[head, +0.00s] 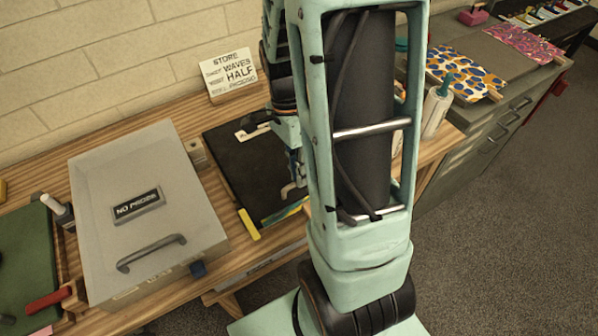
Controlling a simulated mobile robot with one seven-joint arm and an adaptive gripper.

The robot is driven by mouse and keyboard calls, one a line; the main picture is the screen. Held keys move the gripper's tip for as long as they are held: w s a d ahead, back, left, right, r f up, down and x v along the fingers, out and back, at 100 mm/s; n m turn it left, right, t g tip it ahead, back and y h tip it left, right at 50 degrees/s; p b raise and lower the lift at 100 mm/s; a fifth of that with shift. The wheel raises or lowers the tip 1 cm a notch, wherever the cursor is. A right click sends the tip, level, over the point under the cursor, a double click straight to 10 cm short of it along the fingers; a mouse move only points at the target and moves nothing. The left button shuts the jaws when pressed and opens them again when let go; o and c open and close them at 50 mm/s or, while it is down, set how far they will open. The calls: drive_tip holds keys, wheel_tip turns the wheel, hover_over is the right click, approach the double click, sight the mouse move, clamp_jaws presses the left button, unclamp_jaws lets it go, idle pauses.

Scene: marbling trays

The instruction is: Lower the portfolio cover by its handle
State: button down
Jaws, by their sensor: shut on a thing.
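The black portfolio cover (240,172) lies on the wooden bench, left of my arm, and seems slightly raised at its near edge. A strip of colourful marbled paper (285,213) shows at that edge, with a yellow piece (249,224) at the near left corner. My gripper (292,188) is low at the cover's near right side, partly behind my arm. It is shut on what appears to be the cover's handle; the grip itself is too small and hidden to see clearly. The cover's right part is hidden by my arm.
A grey lidded box (95,200) with a label and its own handle stands close on the left. A sign (231,72) leans at the wall. A green tray (25,265) is far left.

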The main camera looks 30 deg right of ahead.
drive_tip(key=r+p, duration=0.1)
drive_tip(key=r, duration=0.1)
drive_tip(key=w+r+p, duration=0.1)
drive_tip(key=r+p, duration=0.1)
drive_tip(key=shift+w+r, duration=0.2)
drive_tip(key=c, duration=2)
unclamp_jaws()
drive_tip(key=shift+r, duration=0.1)
drive_tip(key=r, duration=0.4)
drive_tip(key=w+r, duration=0.1)
drive_tip(key=r, duration=0.2)
drive_tip(key=w+r, duration=0.1)
drive_tip(key=r, duration=0.3)
drive_tip(key=shift+w+a+r, duration=0.1)
drive_tip(key=shift+r, duration=0.2)
drive_tip(key=shift+w, duration=0.1)
